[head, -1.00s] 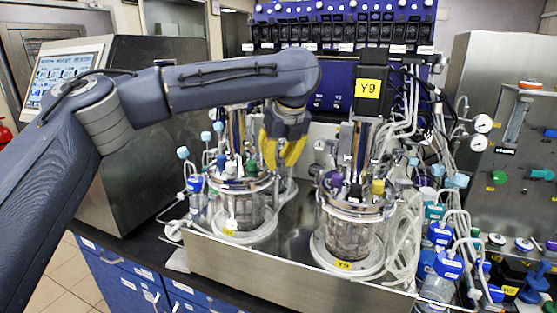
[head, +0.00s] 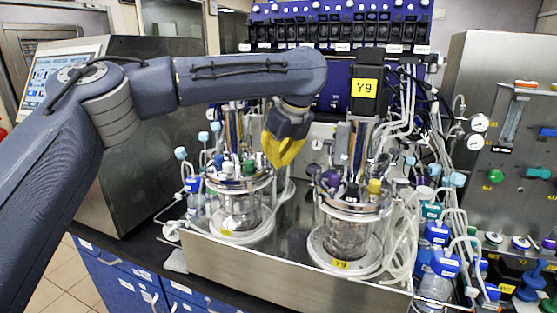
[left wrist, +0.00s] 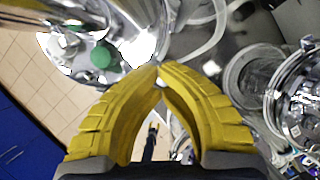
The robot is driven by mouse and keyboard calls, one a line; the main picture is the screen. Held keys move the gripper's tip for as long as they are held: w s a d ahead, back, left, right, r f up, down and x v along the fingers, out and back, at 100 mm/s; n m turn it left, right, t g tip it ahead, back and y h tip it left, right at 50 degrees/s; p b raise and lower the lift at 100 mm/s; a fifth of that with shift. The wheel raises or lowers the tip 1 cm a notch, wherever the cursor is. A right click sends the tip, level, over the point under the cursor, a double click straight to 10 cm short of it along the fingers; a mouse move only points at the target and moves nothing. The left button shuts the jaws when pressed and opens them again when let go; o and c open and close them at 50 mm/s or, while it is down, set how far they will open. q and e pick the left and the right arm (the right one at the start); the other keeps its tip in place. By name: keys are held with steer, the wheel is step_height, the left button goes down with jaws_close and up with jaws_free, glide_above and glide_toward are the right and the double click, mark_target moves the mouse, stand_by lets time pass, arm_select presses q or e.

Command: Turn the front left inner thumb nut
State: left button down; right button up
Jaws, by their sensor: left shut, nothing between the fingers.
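The left bioreactor (head: 240,205) is a glass vessel with a metal head plate, bearing green, blue and other caps. The thumb nuts on its head plate are too small to tell apart in the head view. My left gripper (head: 282,160) has yellow fingers pointing down, just right of the left vessel's head plate and apart from it. The fingertips meet, shut and empty, in the left wrist view (left wrist: 158,70). There, the left vessel's head plate with a green cap (left wrist: 101,56) lies at the upper left, beyond the fingertips. My right gripper is not in view.
The right bioreactor (head: 348,235), labelled Y9, stands right of my gripper with tubing on its right side. Both vessels stand on a steel tray (head: 290,268). A monitor (head: 62,72) stands at the left. Several blue-capped bottles (head: 445,263) crowd the right.

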arm_select(q)
steer(key=n, duration=0.2)
steer(key=n+g+y, duration=0.1)
steer(key=n, duration=0.1)
steer(key=w+n, duration=0.1)
steer(key=n, duration=0.1)
steer(key=shift+a+g+y, duration=0.3)
steer(key=shift+g, duration=0.1)
steer(key=shift+f+n+g, duration=0.15)
steer(key=shift+n+g, duration=0.75)
steer(key=shift+n, duration=1.5)
steer(key=c, duration=2.1)
jaws_free()
steer(key=shift+o, duration=1.1)
steer(key=shift+s+a, duration=0.1)
steer(key=shift+s, duration=0.05)
steer(key=o, duration=0.5)
steer(key=shift+a, duration=0.15)
steer(key=shift+d, duration=0.25)
steer(key=shift+d, duration=0.1)
